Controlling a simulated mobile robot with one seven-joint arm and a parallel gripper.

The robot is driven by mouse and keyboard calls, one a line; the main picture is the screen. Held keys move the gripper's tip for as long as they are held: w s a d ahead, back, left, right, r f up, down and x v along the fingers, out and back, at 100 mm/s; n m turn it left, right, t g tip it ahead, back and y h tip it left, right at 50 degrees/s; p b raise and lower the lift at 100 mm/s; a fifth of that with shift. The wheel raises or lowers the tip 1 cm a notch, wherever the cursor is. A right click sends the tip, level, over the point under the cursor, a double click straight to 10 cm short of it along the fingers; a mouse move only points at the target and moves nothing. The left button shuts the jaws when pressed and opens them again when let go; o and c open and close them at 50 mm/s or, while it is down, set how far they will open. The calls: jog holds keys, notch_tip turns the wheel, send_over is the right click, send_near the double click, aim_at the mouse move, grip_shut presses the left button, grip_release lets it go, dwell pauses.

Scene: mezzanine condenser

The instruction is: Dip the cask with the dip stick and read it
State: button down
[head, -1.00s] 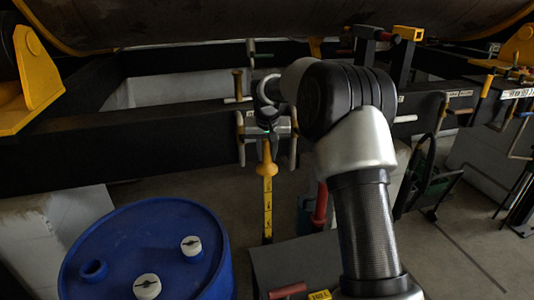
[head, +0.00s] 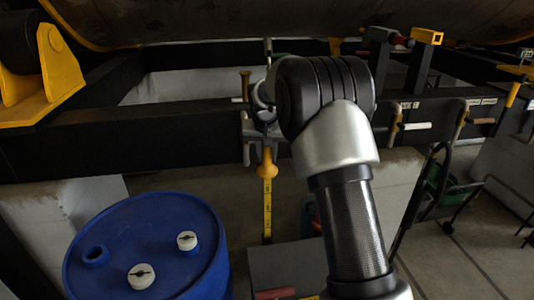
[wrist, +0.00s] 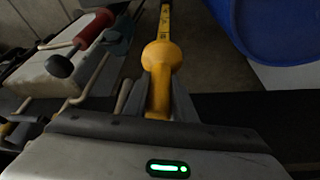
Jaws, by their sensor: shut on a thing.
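The dip stick (head: 267,205) is a yellow graduated strip with a bulbous yellow grip. It hangs upright, to the right of the cask. My gripper (head: 262,143) is shut on its yellow handle; the wrist view shows the handle (wrist: 160,92) between the two fingers (wrist: 160,100). The cask is a blue drum (head: 112,222) at the lower left. Its top has an open-looking round bung hole (head: 96,256) at the left and two white caps (head: 141,276) (head: 187,241). The stick's lower end is beside the drum, apart from it. The drum's edge (wrist: 285,30) shows in the wrist view.
A dark beam (head: 130,140) crosses behind my gripper, with a large tank (head: 200,22) above. A grey box (head: 285,262) with a red-handled tool (head: 274,293) stands right of the drum. A green-and-black cart (head: 445,190) is further right.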

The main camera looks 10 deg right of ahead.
jog(key=shift+r, duration=0.1)
notch_tip(320, 180, up, 10)
jog(key=p, duration=0.6)
jog(key=shift+f+p, duration=0.2)
jog(key=shift+p, duration=0.15)
jog(key=shift+f, duration=0.1)
